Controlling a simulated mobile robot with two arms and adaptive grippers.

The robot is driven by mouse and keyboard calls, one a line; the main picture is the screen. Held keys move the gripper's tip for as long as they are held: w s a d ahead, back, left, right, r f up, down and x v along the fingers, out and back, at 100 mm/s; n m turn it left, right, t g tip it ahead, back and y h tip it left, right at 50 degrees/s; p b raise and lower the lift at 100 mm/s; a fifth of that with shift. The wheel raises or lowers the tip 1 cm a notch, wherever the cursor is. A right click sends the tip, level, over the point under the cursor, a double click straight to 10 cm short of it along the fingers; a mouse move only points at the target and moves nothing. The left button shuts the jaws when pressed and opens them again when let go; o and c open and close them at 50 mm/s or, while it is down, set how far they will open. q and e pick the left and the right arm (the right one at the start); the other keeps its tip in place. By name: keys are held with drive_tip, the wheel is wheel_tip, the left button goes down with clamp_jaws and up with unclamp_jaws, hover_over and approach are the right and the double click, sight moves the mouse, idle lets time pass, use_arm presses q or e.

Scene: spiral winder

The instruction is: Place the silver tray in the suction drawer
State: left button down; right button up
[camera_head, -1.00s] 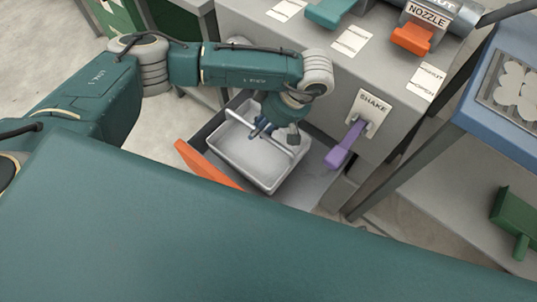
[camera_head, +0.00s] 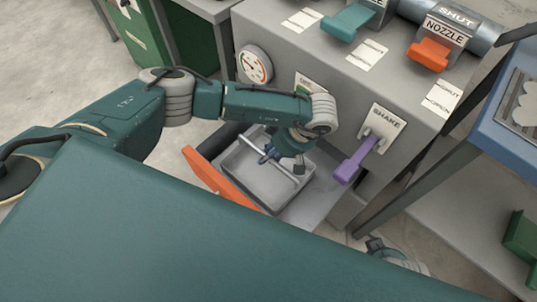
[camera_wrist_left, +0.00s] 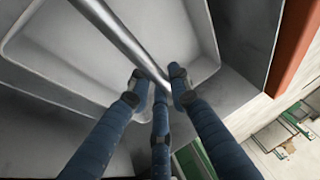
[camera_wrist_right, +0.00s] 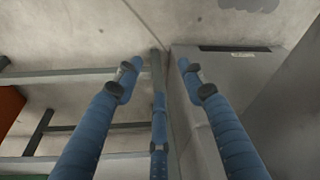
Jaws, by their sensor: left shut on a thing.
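The silver tray (camera_head: 250,183) is a shallow, pale rectangular pan with a round bar handle across it. It sits within the walls of the open suction drawer (camera_head: 310,203), whose orange front (camera_head: 222,180) faces my body. My left gripper (camera_head: 272,155) reaches down over the tray and is shut on its bar handle. The left wrist view shows the bar (camera_wrist_left: 125,40) at the fingertips (camera_wrist_left: 160,82) and the tray (camera_wrist_left: 75,45) beneath. I cannot tell whether the tray's underside touches the drawer floor. My right gripper (camera_wrist_right: 160,75) is open and empty, pointing at bare floor beside a grey cabinet.
The grey machine front stands behind the drawer, with a purple SHAKE lever (camera_head: 355,165), a gauge (camera_head: 254,64), a teal lever (camera_head: 347,22) and an orange NOZZLE lever (camera_head: 429,54). A blue table (camera_head: 505,135) is at right. My own teal body hides the near area.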

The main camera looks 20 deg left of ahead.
use_arm(q)
drive_tip(key=c, duration=1.6)
unclamp_jaws()
use_arm(e)
drive_tip(key=shift+r, duration=0.1)
use_arm(q)
drive_tip(key=shift+r, duration=0.1)
drive_tip(key=p+v, duration=0.1)
drive_tip(key=v, duration=1.1)
use_arm(e)
drive_tip(key=f, duration=0.4)
drive_tip(key=shift+s+f, duration=0.25)
drive_tip(key=shift+s, duration=0.1)
use_arm(q)
drive_tip(key=shift+s+a, duration=0.1)
use_arm(e)
drive_tip(key=shift+s, duration=0.1)
